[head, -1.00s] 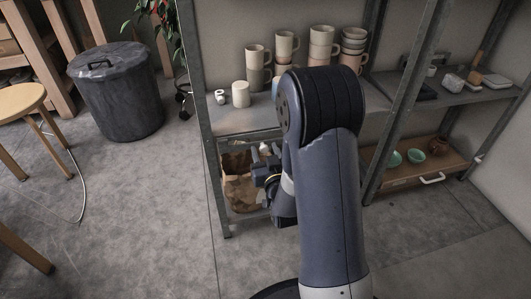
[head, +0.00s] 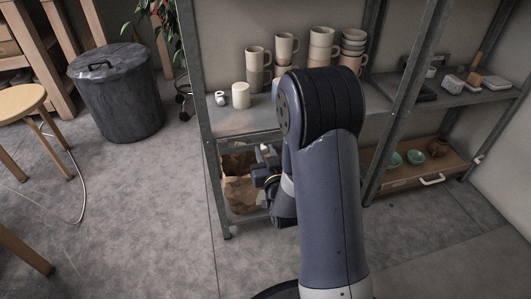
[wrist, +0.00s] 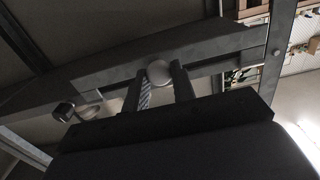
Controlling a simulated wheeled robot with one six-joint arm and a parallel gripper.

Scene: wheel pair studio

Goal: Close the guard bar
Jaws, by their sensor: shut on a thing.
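In the wrist view my gripper (wrist: 160,70) has its two dark fingers on either side of a round pale knob (wrist: 159,73). The fingers are shut on it. A narrow grey striped piece (wrist: 145,96) shows beside the left finger; I cannot tell if it joins the knob. A grey metal bar (wrist: 220,55) runs across just behind the fingertips; whether it is the guard bar or the shelf edge is unclear. In the head view my gripper (head: 263,155) is small, below the front edge of the middle shelf, partly hidden by my arm.
The grey metal shelf (head: 235,122) holds cups and mugs (head: 284,47). A brown paper bag (head: 239,182) stands below, behind my gripper. A wooden tray (head: 400,181) with bowls is at lower right.

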